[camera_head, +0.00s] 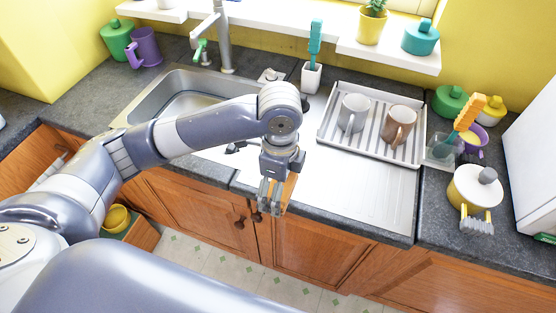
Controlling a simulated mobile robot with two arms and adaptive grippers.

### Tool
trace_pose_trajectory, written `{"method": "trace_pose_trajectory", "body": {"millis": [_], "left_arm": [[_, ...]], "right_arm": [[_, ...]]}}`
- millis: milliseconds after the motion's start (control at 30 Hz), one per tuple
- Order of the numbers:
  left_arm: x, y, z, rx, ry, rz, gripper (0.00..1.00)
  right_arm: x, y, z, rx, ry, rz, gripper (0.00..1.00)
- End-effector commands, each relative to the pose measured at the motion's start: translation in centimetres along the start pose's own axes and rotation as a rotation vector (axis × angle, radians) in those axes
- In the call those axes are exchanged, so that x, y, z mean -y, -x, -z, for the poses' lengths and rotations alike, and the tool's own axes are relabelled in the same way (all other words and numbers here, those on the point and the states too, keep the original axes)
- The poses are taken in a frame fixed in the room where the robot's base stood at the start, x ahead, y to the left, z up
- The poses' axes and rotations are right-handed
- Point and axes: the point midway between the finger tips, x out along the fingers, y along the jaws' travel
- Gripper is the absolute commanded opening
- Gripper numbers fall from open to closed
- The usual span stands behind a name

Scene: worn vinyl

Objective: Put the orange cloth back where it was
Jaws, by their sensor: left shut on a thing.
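My left gripper (271,196) points down in front of the sink counter's front edge, above the wooden cabinet doors. It is shut on the orange cloth (289,188), of which only a narrow strip shows beside the fingers. The rest of the cloth is hidden by the gripper or too small to make out. My right gripper is not in view.
The steel sink (185,95) lies behind my left arm. A white rack (326,126) with two mugs stands on the drainer (365,195). The drainer's front part is clear.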

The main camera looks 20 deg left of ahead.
Motion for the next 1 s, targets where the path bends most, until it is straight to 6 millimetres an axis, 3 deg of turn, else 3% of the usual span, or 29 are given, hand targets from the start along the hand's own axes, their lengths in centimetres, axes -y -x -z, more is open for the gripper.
{"method": "trace_pose_trajectory", "body": {"millis": [300, 500, 667, 900, 1000], "left_arm": [[6.6, -0.4, -2.3, 0.001, 0.006, 0.0, 0.72], [9.1, -0.7, -3.1, 0.0, 0.003, 0.0, 0.72], [9.7, -1.2, -3.4, 0.0, 0.003, 0.0, 0.72], [9.6, -4.1, -3.4, 0.001, 0.002, 0.0, 0.72], [9.7, -4.5, -3.4, 0.001, 0.002, 0.001, 0.72]], "right_arm": [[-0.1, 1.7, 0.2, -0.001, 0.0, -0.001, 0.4], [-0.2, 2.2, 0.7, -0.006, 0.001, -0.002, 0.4], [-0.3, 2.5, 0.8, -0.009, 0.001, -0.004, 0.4], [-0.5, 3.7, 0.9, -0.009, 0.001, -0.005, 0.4], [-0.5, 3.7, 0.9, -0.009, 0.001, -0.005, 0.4]]}}
